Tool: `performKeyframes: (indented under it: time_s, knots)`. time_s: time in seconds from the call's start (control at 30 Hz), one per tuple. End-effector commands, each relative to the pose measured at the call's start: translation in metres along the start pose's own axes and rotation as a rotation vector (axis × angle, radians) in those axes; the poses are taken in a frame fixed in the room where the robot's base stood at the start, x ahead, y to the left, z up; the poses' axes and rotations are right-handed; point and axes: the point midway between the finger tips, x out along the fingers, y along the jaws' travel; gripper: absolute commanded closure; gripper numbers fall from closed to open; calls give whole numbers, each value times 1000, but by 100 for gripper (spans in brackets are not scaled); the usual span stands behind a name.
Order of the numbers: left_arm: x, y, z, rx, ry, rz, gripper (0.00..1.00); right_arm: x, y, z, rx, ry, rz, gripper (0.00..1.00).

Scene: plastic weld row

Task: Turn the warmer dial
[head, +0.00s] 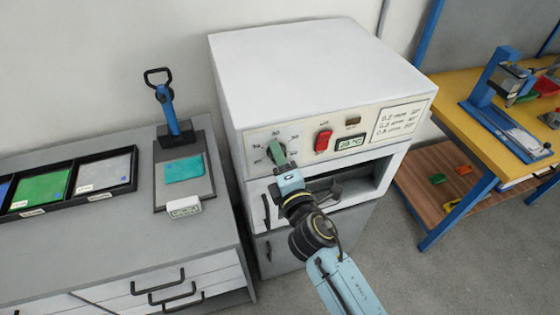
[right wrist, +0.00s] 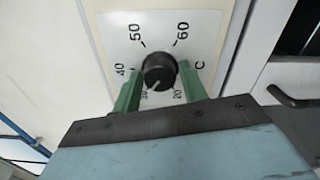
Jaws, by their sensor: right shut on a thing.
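The warmer (head: 320,65) is a white box with a control panel on its front. Its dial (right wrist: 158,68) is a round black knob on a white plate marked 20, 30, 40, 50, 60 and C. The dial's white mark points down-left, near 30. My right gripper (head: 278,153) is at the dial on the panel's left side. In the right wrist view its green fingers (right wrist: 160,80) are on either side of the dial, shut on it. In the head view the fingers largely hide the dial. My left gripper is not in view.
An open bay with a handle lies below. A grey bench (head: 110,235) with a blue-handled press (head: 168,105) stands left; a yellow table (head: 465,95) stands right.

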Motion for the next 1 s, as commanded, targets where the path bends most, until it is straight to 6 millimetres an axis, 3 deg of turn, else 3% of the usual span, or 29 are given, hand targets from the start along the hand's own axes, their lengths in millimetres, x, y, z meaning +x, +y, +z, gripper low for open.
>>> performKeyframes:
  time_s: [0.6, 1.0]
  knots:
    - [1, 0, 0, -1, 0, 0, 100, 0, 0, 0, 581, -1, -3, 80]
    - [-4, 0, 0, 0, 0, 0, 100, 0, 0, 0, 845, -1, -3, 80]
